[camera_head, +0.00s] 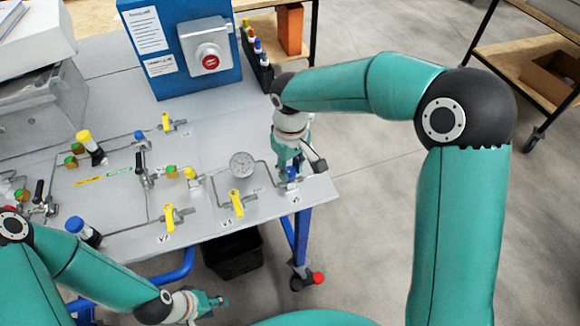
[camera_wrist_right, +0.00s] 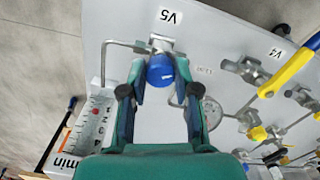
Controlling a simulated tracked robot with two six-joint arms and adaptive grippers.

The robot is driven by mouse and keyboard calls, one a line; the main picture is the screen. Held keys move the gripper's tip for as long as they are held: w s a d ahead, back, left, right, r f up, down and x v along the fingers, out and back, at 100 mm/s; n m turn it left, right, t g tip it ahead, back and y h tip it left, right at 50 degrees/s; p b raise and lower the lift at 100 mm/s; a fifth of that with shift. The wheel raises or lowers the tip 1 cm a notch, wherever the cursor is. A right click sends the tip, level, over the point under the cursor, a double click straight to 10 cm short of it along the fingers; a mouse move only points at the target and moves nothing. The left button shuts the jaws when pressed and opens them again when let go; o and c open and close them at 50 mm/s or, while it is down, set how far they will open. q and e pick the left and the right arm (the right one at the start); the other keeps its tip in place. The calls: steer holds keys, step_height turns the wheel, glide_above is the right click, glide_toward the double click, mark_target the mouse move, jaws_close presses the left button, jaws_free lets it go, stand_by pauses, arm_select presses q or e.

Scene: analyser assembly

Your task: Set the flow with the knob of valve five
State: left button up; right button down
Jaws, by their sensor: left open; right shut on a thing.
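The blue knob (camera_wrist_right: 160,70) of valve five sits beside the V5 label (camera_wrist_right: 168,16) in the right wrist view, between the fingers of my right gripper (camera_wrist_right: 159,92). In the head view the knob (camera_head: 292,173) shows small at the right edge of the panel, under my right gripper (camera_head: 288,168), which is shut on it. A flow meter (camera_wrist_right: 97,122) with a scale and "min" lettering stands beside it in the wrist view; its reading is too small to tell. My left gripper (camera_head: 212,302) is open and empty, in front of the table's front edge.
Yellow-handled valves (camera_head: 237,203) and a round gauge (camera_head: 242,164) stand left of the knob on the grey panel. A blue box with a red button (camera_head: 210,62) stands behind. A black bin (camera_head: 233,255) is below the table edge.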

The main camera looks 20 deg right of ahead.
mark_target(290, 170)
steer(key=shift+w+r, duration=0.15)
steer(key=c, duration=0.8)
jaws_free()
steer(key=shift+c, duration=0.2)
step_height(290, 170, up, 12)
